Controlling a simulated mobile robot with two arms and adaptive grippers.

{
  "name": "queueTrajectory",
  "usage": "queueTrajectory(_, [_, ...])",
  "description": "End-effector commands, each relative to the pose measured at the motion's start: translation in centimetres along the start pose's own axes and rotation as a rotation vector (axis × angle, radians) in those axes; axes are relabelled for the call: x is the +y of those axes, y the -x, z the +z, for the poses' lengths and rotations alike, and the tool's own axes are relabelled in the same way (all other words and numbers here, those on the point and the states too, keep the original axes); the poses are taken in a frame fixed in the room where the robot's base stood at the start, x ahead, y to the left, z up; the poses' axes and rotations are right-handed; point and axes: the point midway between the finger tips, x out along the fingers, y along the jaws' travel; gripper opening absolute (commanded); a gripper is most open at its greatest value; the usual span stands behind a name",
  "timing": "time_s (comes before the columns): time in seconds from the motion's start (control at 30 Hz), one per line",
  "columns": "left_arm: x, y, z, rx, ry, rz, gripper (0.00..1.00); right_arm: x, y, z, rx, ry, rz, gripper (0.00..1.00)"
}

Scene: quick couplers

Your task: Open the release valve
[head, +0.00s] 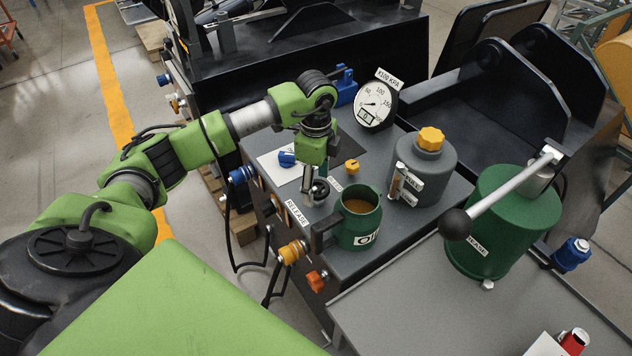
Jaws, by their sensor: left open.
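A white RELEASE label (297,213) lies near the front edge of the dark bench top. Just behind it is a small dark round handwheel (320,190), which seems to be the release valve; it is partly covered by my gripper. My left gripper (312,181) points down from the green arm right at this wheel, with its fingers apart. I cannot tell whether a finger touches the wheel. A yellow knob (352,167) by a BLEED label stands just behind and right of it. The pressure gauge (374,103) stands upright at the back. My right gripper is out of view.
A green oil jug (359,218) stands close to the right of the wheel. A grey bottle with a yellow cap (425,157) and a green pump tank (490,220) with a long lever (505,195) stand further right. A blue knob (287,159) sits behind the gripper, to its left.

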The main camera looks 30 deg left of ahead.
Motion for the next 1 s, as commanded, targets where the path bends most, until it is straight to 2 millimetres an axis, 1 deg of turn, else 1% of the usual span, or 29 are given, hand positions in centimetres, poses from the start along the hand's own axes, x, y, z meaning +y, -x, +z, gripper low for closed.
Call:
queueTrajectory(0.07, [0.0,0.1,0.0,0.000,-0.001,0.000,0.62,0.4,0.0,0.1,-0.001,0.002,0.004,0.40])
queueTrajectory(0.13, [0.0,0.5,0.0,0.001,-0.001,-0.001,0.62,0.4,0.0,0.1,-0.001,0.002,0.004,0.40])
queueTrajectory(0.23, [-0.1,1.8,0.0,0.001,-0.001,-0.003,0.62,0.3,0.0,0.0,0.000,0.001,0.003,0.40])
queueTrajectory(0.5, [-0.1,7.6,0.0,0.002,0.000,-0.005,0.62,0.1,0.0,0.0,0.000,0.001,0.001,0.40])
queueTrajectory(0.6, [-0.1,9.4,0.0,0.001,-0.001,-0.004,0.62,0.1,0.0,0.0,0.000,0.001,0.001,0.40])
queueTrajectory(0.7, [-0.1,10.8,0.0,0.001,-0.001,-0.002,0.62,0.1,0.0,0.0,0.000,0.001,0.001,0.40])
queueTrajectory(0.83, [-0.1,11.8,0.0,0.000,0.000,-0.001,0.62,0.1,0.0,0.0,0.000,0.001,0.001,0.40])
queueTrajectory(1.0, [0.0,12.0,0.0,0.000,0.000,0.001,0.62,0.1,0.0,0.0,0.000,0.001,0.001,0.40])
